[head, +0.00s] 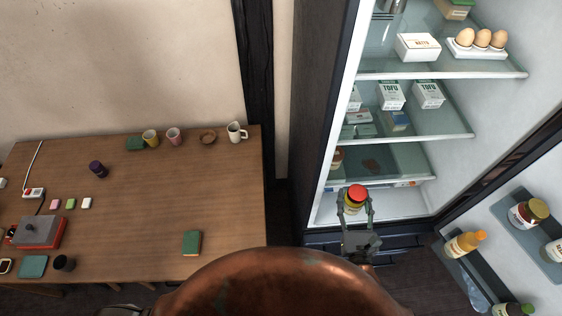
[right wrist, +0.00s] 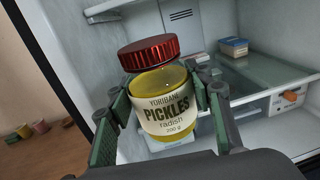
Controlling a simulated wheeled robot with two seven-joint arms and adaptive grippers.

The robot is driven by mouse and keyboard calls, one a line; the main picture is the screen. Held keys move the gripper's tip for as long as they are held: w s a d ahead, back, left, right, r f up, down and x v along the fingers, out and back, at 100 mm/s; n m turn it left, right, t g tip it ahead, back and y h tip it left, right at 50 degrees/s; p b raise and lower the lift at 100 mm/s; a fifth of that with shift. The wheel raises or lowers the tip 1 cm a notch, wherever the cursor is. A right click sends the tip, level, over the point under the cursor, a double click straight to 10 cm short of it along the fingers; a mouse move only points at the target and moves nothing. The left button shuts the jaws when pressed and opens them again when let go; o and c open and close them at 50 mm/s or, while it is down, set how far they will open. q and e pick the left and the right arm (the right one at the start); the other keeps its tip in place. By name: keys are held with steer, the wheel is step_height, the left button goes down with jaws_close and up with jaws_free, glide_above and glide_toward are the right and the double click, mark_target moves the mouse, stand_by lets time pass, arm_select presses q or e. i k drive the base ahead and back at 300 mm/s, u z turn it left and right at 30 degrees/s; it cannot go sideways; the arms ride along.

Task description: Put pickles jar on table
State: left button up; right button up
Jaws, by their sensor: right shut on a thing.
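The pickles jar (right wrist: 162,95) has a red lid and a cream label reading "PICKLES radish". It also shows in the head view (head: 355,197), in front of the fridge's lower part. My right gripper (head: 356,205) is shut on the jar, with a finger on each side of it; the gripper also shows in the right wrist view (right wrist: 158,108). The jar is held upright with a slight tilt in the wrist view. The wooden table (head: 150,210) stands at the left of the head view, well apart from the jar.
The open fridge (head: 400,150) holds tofu boxes, eggs and cartons; its door (head: 500,190) at the right carries bottles. The table's middle is mostly bare.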

mark_target(239, 237)
steer(key=u, duration=0.9)
steer(key=k, duration=1.15)
steer(key=u, duration=0.2)
steer(key=i, duration=0.55)
steer(key=z, duration=0.3)
